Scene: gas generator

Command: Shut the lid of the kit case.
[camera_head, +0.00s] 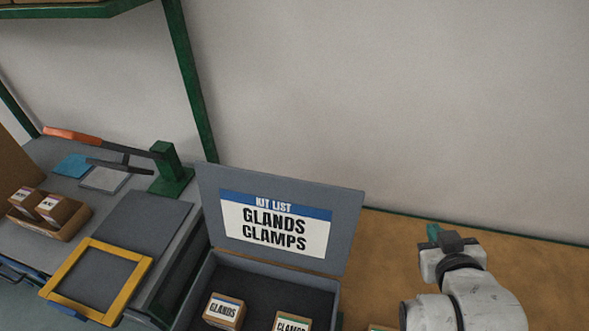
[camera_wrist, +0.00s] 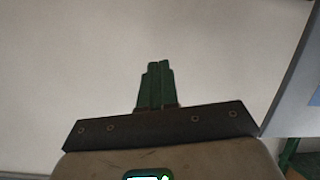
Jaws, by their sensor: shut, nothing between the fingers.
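The kit case (camera_head: 205,283) is a grey box on the bench, cut off by the lower edge of the head view. Its lid (camera_head: 345,222) stands open, raised at the back, with a "KIT LIST, GLANDS, CLAMPS" label on its inner face. Inside are a box marked GLANDS (camera_head: 223,311) and a box marked CLAMPS (camera_head: 292,322). My gripper (camera_head: 434,232) is to the right of the lid, apart from it. In the wrist view the green fingers (camera_wrist: 157,86) are together and empty, and a grey panel edge, likely the lid (camera_wrist: 300,85), shows at the right.
A yellow frame (camera_head: 62,277) lies left of the case. A green press with an orange handle (camera_head: 170,172) stands behind it, and a tray of small boxes (camera_head: 48,212) is at far left. The brown bench top (camera_head: 385,240) between lid and gripper looks clear.

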